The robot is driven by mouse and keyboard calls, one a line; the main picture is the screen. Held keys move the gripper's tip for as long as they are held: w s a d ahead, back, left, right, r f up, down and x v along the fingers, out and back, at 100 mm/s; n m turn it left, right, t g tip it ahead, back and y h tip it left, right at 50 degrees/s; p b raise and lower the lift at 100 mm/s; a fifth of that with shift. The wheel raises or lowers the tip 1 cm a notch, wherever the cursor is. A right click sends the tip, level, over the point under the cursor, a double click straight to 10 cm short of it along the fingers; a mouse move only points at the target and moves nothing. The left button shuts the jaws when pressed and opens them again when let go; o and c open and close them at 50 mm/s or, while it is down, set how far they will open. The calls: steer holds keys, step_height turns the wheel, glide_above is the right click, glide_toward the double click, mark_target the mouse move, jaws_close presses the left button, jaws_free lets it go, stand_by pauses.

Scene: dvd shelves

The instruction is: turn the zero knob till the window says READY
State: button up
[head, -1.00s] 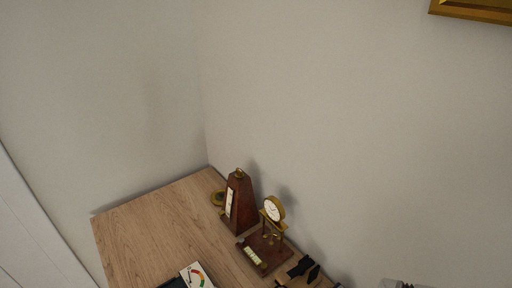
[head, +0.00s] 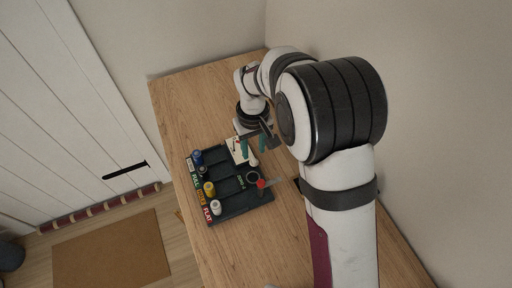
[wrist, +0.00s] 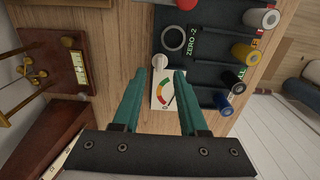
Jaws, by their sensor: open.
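The dark tester tray (head: 236,209) lies on the wooden table. Its small label window (wrist: 193,42) appears to read "ZERO -2" in the wrist view. A round white knob (wrist: 159,62) stands beside the gauge card (wrist: 163,91), which has a coloured arc and a needle. A grey ring with a dark centre (wrist: 173,39) sits beside the window; I cannot tell for certain which of the two is the zero knob. My gripper (wrist: 160,72) is open and empty. Its teal fingers point at the white knob, which shows just beyond and between the tips. The gripper also shows above the card (head: 253,148).
Blue, black, yellow and white cells (head: 209,188) stand along the tray's left side, by FULL and FLAT labels. A red-topped part (head: 261,184) is at its right. A wooden stand with brass posts (wrist: 57,62) is at left in the wrist view. Bare table lies behind the tray.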

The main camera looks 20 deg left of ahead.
mark_target(254, 159)
step_height(254, 159, down, 4)
steer(key=shift+f, duration=0.1)
jaws_close()
stand_by(0.4)
